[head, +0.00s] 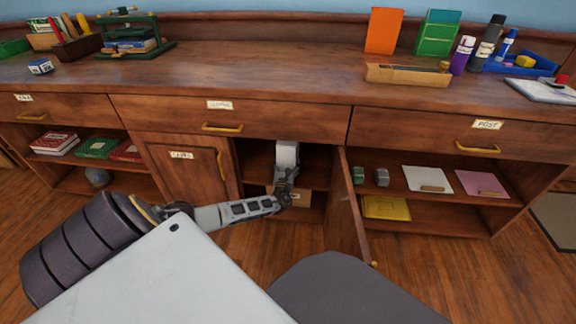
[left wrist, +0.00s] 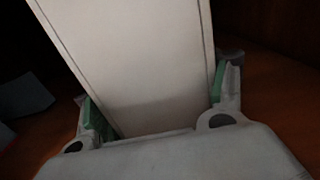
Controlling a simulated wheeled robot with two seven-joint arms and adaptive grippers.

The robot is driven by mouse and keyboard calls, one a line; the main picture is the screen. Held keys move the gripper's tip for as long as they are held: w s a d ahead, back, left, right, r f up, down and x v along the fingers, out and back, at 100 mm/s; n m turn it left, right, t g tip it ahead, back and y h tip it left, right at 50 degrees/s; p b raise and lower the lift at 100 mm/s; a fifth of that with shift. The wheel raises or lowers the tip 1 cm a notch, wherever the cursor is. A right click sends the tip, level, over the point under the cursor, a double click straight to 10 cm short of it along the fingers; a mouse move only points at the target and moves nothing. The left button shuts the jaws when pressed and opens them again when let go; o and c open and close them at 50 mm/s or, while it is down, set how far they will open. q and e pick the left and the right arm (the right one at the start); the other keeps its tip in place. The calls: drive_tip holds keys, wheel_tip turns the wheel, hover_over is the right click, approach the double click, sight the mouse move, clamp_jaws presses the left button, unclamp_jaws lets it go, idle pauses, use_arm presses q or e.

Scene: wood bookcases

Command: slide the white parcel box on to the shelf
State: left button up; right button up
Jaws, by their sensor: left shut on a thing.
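The white parcel box (head: 287,154) is at the mouth of the open middle compartment in the head view, under the middle drawer. My left gripper (head: 284,175) reaches in from the front and is shut on the near end of the box. In the left wrist view the white parcel box (left wrist: 135,60) fills the middle, between the two green-padded fingers of my left gripper (left wrist: 155,118). The shelf (head: 314,180) in the compartment is partly hidden by my arm and the box. I cannot tell whether the box touches it. My right gripper is not in view.
An open door (head: 347,205) stands out at the compartment's right side. A closed cabinet door (head: 187,167) is on the left. A brown box (head: 297,197) sits low in the compartment. The right shelves hold a white folder (head: 426,178) and a yellow item (head: 386,207).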

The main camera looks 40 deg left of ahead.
use_arm(q)
drive_tip(key=shift+w+a+r, duration=0.1)
idle(0.3)
drive_tip(key=o, duration=1.4)
drive_tip(key=shift+c, duration=0.2)
drive_tip(key=v, duration=1.2)
idle(0.4)
